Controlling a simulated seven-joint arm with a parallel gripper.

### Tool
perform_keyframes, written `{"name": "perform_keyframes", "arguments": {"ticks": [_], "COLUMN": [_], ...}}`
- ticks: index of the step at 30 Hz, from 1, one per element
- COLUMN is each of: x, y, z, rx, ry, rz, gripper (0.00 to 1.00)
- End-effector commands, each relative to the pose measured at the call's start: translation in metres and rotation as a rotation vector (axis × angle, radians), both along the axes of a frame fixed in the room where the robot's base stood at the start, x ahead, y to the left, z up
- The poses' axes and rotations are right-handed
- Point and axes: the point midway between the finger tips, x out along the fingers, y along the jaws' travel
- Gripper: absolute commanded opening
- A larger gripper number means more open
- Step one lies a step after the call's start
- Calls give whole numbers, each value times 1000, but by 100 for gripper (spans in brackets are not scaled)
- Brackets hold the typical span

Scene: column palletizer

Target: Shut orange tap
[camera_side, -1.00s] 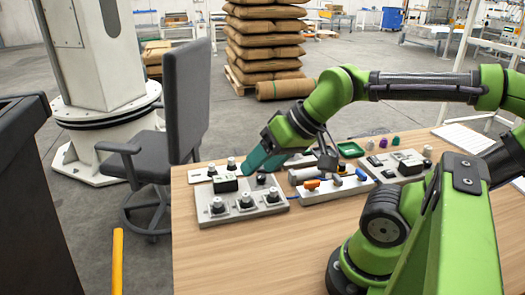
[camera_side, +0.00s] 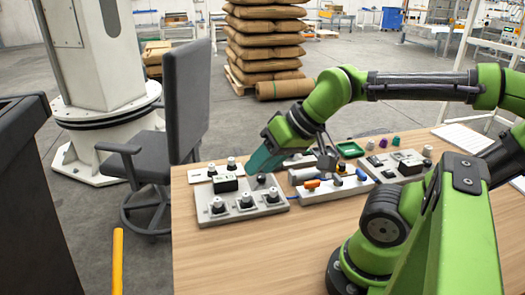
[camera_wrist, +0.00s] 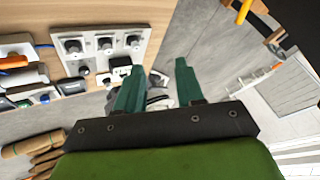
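The orange tap (camera_side: 312,184) sits on a light board (camera_side: 335,191) with pipe-like parts in the middle of the table. A small part of its orange handle (camera_wrist: 14,62) shows at the left edge of the wrist view. My gripper (camera_side: 254,167) is above the left panel, up and to the left of the orange tap in the side view, and apart from it. In the wrist view my gripper (camera_wrist: 159,66) has its two teal fingers spread with nothing between them. The exact angle of the handle is too small to tell.
A grey panel with several knobs (camera_side: 275,206) lies left of the tap board. A blue handle (camera_side: 361,174) is on the tap board's right. Another panel (camera_side: 410,174) and a green tray (camera_side: 350,149) lie beyond. The front of the wooden table (camera_side: 260,255) is clear.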

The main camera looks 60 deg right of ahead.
Motion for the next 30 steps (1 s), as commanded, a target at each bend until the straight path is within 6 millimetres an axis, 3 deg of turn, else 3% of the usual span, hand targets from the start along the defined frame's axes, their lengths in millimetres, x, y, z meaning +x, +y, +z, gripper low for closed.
{"name": "perform_keyframes", "arguments": {"ticks": [1, 7, 14, 22, 30], "x": [2, 27, 58, 73, 64], "y": [-3, -36, -101, -191, -277], "z": [-6, -20, -37, -68, -100], "rx": [3, 39, 208, 423, 541], "ry": [24, 142, 367, 628, 770], "rz": [-13, -130, -529, -1239, -2145], "gripper": [29, 0, 0, 0, 0]}}
